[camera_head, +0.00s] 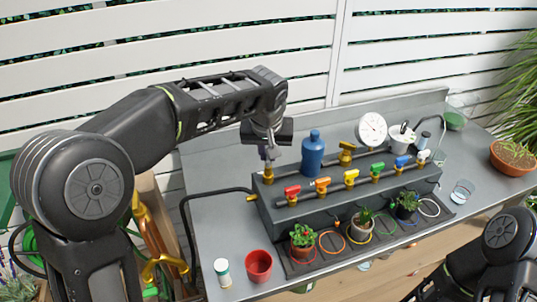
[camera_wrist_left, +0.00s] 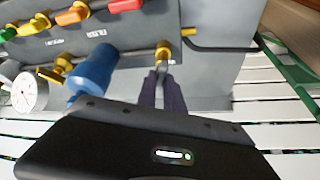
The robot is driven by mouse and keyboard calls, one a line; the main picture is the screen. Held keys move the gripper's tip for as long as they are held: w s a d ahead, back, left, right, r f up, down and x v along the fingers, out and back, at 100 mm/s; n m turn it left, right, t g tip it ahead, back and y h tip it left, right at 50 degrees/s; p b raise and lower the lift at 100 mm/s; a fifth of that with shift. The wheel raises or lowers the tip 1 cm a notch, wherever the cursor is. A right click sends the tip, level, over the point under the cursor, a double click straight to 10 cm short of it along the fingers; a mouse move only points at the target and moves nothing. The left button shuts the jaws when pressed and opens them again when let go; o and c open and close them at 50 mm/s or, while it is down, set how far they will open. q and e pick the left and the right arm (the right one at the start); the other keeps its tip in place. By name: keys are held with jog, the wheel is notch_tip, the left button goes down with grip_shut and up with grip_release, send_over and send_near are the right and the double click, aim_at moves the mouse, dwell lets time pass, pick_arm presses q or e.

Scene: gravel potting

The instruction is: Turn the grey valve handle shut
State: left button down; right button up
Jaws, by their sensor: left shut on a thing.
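The grey valve handle (camera_wrist_left: 161,68) sits on a brass fitting (camera_wrist_left: 162,47) at the end of the manifold, seen in the left wrist view. In the head view the brass fitting (camera_head: 268,176) stands at the back left of the dark manifold box (camera_head: 320,208). My left gripper (camera_head: 268,153) comes down on it from above. In the left wrist view its two fingers (camera_wrist_left: 161,88) are shut on the handle, and they hide part of it. My right arm shows at the lower right of the head view, but its gripper is out of frame.
A blue bottle (camera_head: 312,155) stands close right of my left gripper. A second brass valve with a yellow handle (camera_head: 347,147) and a round gauge (camera_head: 372,128) are further right. Coloured valves line the front, with potted plants below. A red cup (camera_head: 258,266) stands front left.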

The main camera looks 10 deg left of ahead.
pick_arm(q)
jog(key=m+h, duration=0.1)
jog(key=m, duration=0.1)
jog(key=shift+a+m, duration=0.15)
jog(key=shift+m, duration=0.25)
jog(key=m+h+p, duration=0.1)
jog(key=m, duration=0.2)
jog(key=shift+a+r+m+h, duration=0.1)
jog(key=shift+m+h, duration=0.2)
jog(key=m+g+h+p, duration=0.1)
jog(key=m, duration=0.3)
jog(key=shift+w, duration=0.15)
jog(key=shift+a+m+g+h+p, duration=0.1)
jog(key=shift+m+g+h+p, duration=0.35)
jog(key=shift+m, duration=1.05)
jog(key=c, duration=1.5)
grip_release()
jog(key=shift+o, duration=0.2)
